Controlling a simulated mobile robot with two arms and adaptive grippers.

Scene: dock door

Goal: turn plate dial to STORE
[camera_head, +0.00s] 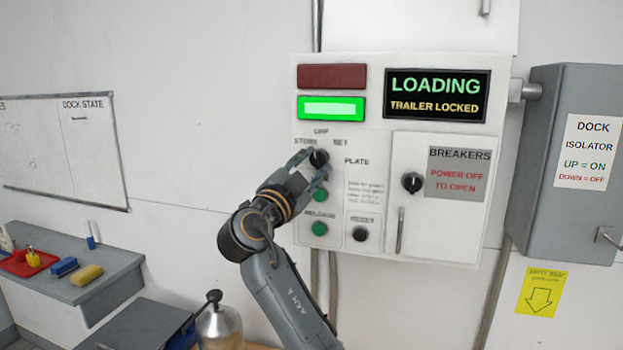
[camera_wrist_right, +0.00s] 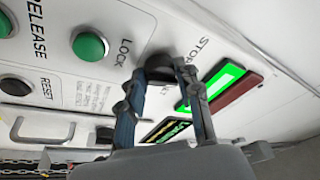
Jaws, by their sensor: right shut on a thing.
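The plate dial (camera_head: 320,157) is a black knob on the white control panel (camera_head: 375,75), left of the word PLATE. Labels around it include STORE at upper left and SET at upper right. My right gripper (camera_head: 312,160) is shut on the dial, one finger on each side. In the right wrist view the dial (camera_wrist_right: 160,62) shows dark between the fingertips of the gripper (camera_wrist_right: 164,72). The fingers partly cover the dial, so I cannot tell which label its pointer faces. My left gripper is not in view.
Green buttons (camera_head: 319,229) and a black reset button (camera_head: 360,234) sit below the dial. The lit display (camera_head: 437,96) reads LOADING, TRAILER LOCKED. The breaker door (camera_head: 440,225) with its knob and handle is to the right, then the grey isolator box (camera_head: 560,210).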

